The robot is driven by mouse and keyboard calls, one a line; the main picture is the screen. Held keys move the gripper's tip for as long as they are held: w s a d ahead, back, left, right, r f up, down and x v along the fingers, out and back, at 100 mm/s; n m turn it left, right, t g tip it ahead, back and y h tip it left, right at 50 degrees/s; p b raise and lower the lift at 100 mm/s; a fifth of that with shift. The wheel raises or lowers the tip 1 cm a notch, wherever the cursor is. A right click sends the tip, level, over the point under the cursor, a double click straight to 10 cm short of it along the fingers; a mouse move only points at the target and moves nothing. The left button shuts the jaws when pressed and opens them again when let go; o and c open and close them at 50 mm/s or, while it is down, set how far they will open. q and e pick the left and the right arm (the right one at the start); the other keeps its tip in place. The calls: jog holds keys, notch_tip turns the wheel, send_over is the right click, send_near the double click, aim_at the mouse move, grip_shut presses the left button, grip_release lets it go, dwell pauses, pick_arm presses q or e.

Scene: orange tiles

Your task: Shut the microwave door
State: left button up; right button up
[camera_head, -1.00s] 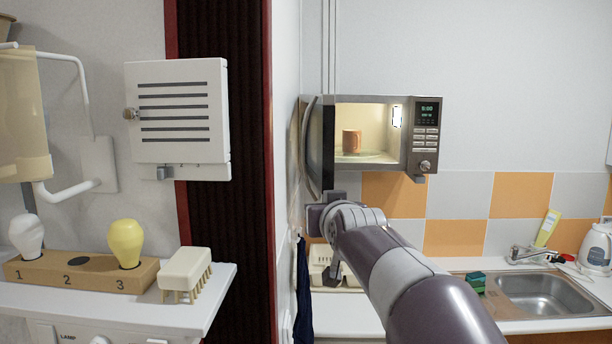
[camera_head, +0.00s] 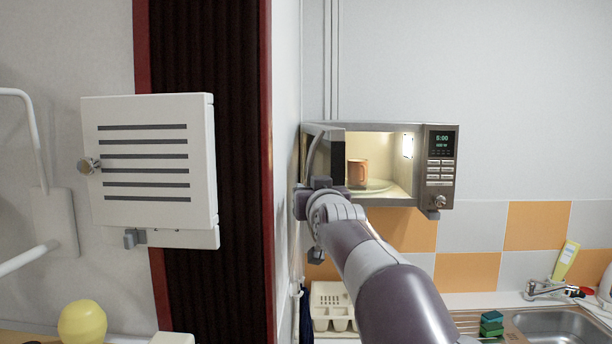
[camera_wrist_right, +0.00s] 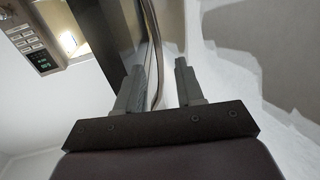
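The microwave (camera_head: 380,128) hangs on the wall, its lit inside showing. Its dark door (camera_head: 328,155) stands open, swung out at the left side; the door also shows in the right wrist view (camera_wrist_right: 107,40). A curved silver handle (camera_wrist_right: 153,45) runs along the door. My right gripper (camera_head: 318,200) is at the door's lower part in the head view, partly hidden by its own wrist. In the right wrist view its fingers (camera_wrist_right: 160,85) are apart, with the handle passing between them; I cannot tell whether they touch it. My left gripper is not in view.
An orange mug (camera_head: 358,172) stands on the plate inside the microwave. A wall stands close to the left of the door, with a white slatted panel (camera_head: 150,160) beyond it. Below are a white rack (camera_head: 332,305), green sponges (camera_head: 491,323) and a sink (camera_head: 560,325).

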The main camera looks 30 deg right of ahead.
aim_at(309, 178)
jog(key=x, duration=0.2)
jog(key=p+x, duration=0.1)
jog(key=x, duration=0.2)
jog(key=p+x, duration=0.1)
jog(key=x, duration=0.2)
jog(key=shift+d+f, duration=0.15)
jog(key=shift+f, duration=0.25)
jog(key=shift+w, duration=0.1)
jog(key=shift+s+r, duration=0.2)
jog(key=shift+s, duration=0.2)
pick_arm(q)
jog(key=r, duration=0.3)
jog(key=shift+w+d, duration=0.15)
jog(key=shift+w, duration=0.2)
pick_arm(e)
jog(key=shift+w+f, duration=0.15)
jog(key=shift+w, duration=0.05)
grip_shut()
